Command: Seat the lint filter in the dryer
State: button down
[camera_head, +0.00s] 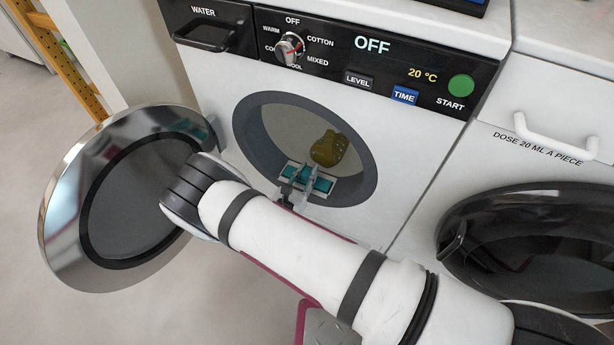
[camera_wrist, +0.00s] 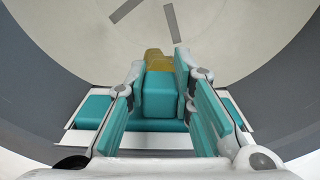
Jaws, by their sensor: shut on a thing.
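The lint filter (camera_head: 323,184) is a flat white frame with teal panels, at the lower edge of the dryer's round opening. In the wrist view the filter (camera_wrist: 92,112) spans behind my fingers, with a raised teal grip block at its middle. My gripper (camera_wrist: 160,82) has its two fingers on either side of that block and is shut on it. In the head view my gripper (camera_head: 300,182) is partly hidden by my arm. The dryer (camera_head: 225,95) has its round door (camera_head: 75,240) swung open to the left. The filter's slot is hidden, so I cannot tell how deep the filter sits.
A brown-yellow item (camera_head: 329,149) lies inside the drum, just behind the filter; it also shows in the wrist view (camera_wrist: 155,59). The dryer's panel reads OFF and 20 °C. A second machine with a dark round door (camera_head: 530,235) stands at the right.

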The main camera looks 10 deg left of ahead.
jog(key=shift+f, duration=0.3)
jog(key=shift+f, duration=0.2)
jog(key=c, duration=1.4)
grip_release()
jog(key=shift+r, duration=0.1)
jog(key=shift+r, duration=0.15)
jog(key=p+v, duration=0.3)
jog(key=v, duration=0.9)
